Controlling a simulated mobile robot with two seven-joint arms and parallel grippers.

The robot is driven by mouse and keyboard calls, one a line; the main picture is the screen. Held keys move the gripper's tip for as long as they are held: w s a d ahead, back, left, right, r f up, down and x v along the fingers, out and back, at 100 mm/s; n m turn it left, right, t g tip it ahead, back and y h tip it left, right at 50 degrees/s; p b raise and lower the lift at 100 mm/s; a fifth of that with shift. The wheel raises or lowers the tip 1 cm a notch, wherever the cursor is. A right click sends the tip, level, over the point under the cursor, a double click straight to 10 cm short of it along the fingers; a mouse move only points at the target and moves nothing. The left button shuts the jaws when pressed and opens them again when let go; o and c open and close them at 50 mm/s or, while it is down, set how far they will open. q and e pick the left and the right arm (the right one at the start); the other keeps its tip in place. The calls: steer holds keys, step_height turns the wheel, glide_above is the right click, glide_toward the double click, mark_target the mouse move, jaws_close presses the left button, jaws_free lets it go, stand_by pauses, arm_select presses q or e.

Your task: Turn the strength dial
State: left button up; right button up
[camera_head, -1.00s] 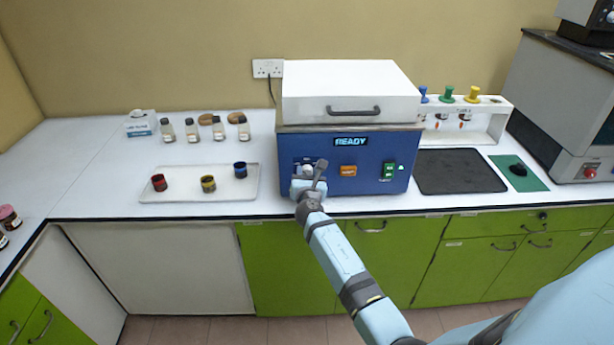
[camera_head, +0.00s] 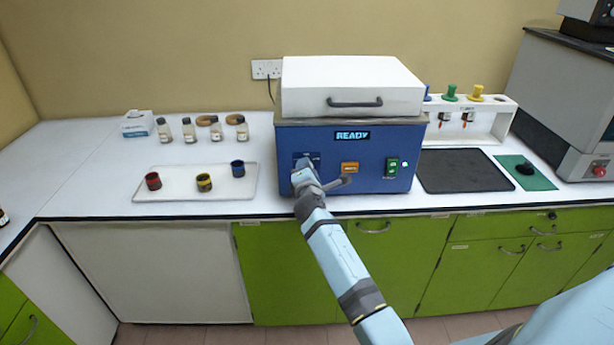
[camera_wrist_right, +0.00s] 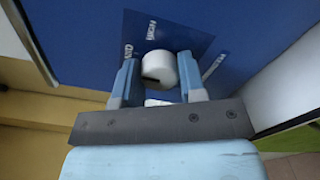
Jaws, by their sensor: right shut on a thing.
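The strength dial (camera_wrist_right: 160,68) is a round white knob with a dark notch, on a dark label plate on the blue front of the machine (camera_head: 375,178). In the right wrist view it sits between the two light blue fingers of my right gripper (camera_wrist_right: 158,82), which are shut on it. The notch points to the left in that view. In the head view my right gripper (camera_head: 303,172) is at the left of the machine's front and hides the dial. My left gripper is not in view.
The machine has a lit READY display (camera_head: 352,135), an orange button (camera_head: 350,168), a green switch (camera_head: 392,168) and a white lid (camera_head: 352,85). A tray (camera_head: 220,189) with three small jars stands left. A black mat (camera_head: 460,170) lies right.

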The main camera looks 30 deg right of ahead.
arm_select(q)
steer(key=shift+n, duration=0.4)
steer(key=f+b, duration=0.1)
steer(key=b, duration=0.1)
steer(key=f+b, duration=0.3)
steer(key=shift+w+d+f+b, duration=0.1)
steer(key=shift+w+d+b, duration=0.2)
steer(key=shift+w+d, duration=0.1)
arm_select(e)
steer(key=m, duration=1.1)
steer(key=shift+f, duration=0.1)
steer(key=shift+m, duration=0.3)
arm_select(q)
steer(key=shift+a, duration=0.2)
arm_select(e)
steer(key=o, duration=0.9)
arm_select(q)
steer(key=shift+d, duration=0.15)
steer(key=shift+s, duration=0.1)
